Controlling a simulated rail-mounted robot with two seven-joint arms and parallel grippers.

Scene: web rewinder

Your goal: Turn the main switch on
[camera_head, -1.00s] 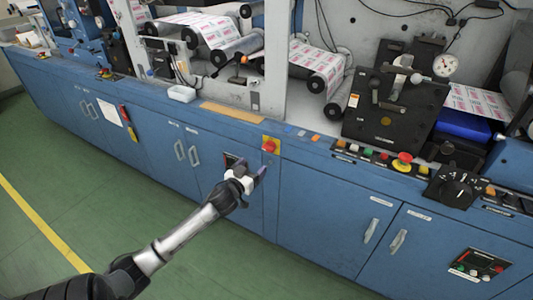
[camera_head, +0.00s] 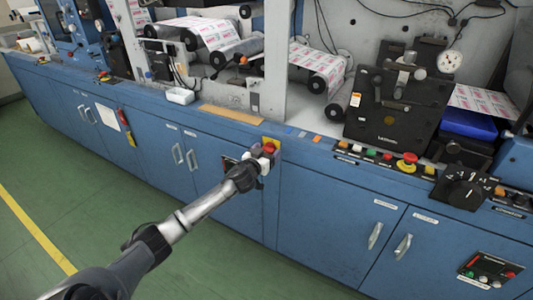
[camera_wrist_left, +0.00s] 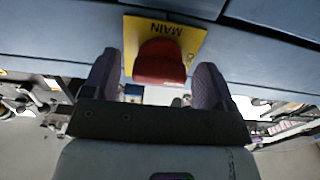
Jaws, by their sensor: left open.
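The main switch is a red knob (camera_wrist_left: 160,62) on a yellow plate (camera_wrist_left: 190,36) marked MAIN, which shows upside down in the left wrist view. In the head view the plate (camera_head: 277,144) sits on the blue cabinet front, and the red knob (camera_head: 268,147) is partly hidden by my gripper. My left gripper (camera_head: 264,153) is right in front of the switch. Its two dark fingers are open, one on each side of the knob in the left wrist view (camera_wrist_left: 157,66). I cannot tell whether they touch it. My right gripper is not in view.
A control row with coloured buttons and a red emergency button (camera_head: 407,161) lies to the right on the ledge. A black rotary dial (camera_head: 467,188) is further right. Cabinet door handles (camera_head: 375,236) stick out below. The green floor in front is clear.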

